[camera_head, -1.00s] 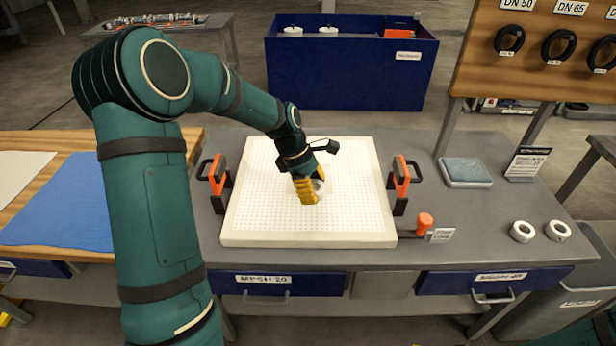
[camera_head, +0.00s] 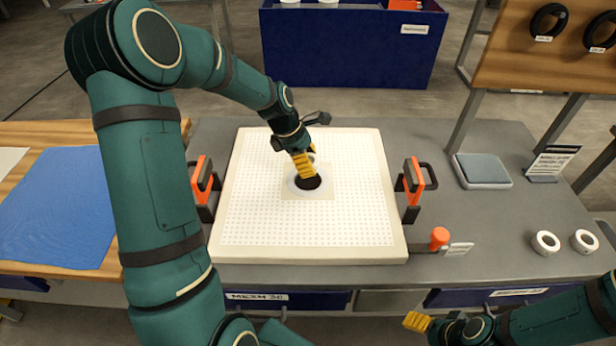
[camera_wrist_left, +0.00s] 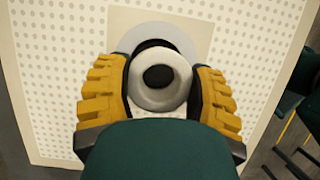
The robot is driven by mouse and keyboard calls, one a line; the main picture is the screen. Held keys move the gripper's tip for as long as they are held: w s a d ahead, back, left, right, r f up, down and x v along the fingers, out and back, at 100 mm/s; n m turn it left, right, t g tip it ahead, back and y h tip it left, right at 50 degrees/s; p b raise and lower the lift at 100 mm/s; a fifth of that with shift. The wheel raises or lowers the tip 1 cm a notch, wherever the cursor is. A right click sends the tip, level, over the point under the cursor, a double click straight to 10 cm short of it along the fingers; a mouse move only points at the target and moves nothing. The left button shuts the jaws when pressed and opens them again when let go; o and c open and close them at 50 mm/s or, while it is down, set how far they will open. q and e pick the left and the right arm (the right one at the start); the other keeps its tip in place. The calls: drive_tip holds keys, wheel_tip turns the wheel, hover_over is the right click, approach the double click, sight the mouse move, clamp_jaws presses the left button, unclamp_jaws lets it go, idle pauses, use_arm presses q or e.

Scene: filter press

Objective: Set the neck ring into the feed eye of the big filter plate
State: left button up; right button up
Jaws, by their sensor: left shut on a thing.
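The big filter plate (camera_head: 240,228) lies flat on the grey bench, white and dotted. Its feed eye (camera_head: 309,184) is a dark round hole with a pale grey rim, inside a plain square patch. My left gripper (camera_head: 304,165) is just behind the eye in the head view. In the left wrist view its yellow fingers are shut on the white neck ring (camera_wrist_left: 141,88), which partly covers the dark eye (camera_wrist_left: 155,45). The ring appears above the plate and off-centre from the eye; its height is unclear. My right gripper (camera_head: 417,322) is at the lower right, its opening unclear.
Orange-and-black clamps stand at the left (camera_head: 202,188) and right (camera_head: 413,188) of the plate. An orange-capped tool (camera_head: 439,238) and two white rings (camera_head: 545,242) (camera_head: 585,241) are to the right. A grey-blue pad (camera_head: 482,170) lies at the back right.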

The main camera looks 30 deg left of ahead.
sight(310, 184)
use_arm(q)
wheel_tip(310, 184, down, 6)
drive_tip(key=shift+r+b, duration=0.15)
drive_tip(key=shift+b, duration=0.45)
drive_tip(key=shift+r, duration=0.1)
drive_tip(key=shift+s+f, duration=0.1)
drive_tip(key=shift+f, duration=0.35)
drive_tip(key=o, duration=1.2)
drive_tip(key=shift+f, duration=0.2)
drive_tip(key=shift+o, duration=0.2)
drive_tip(key=shift+s, duration=0.1)
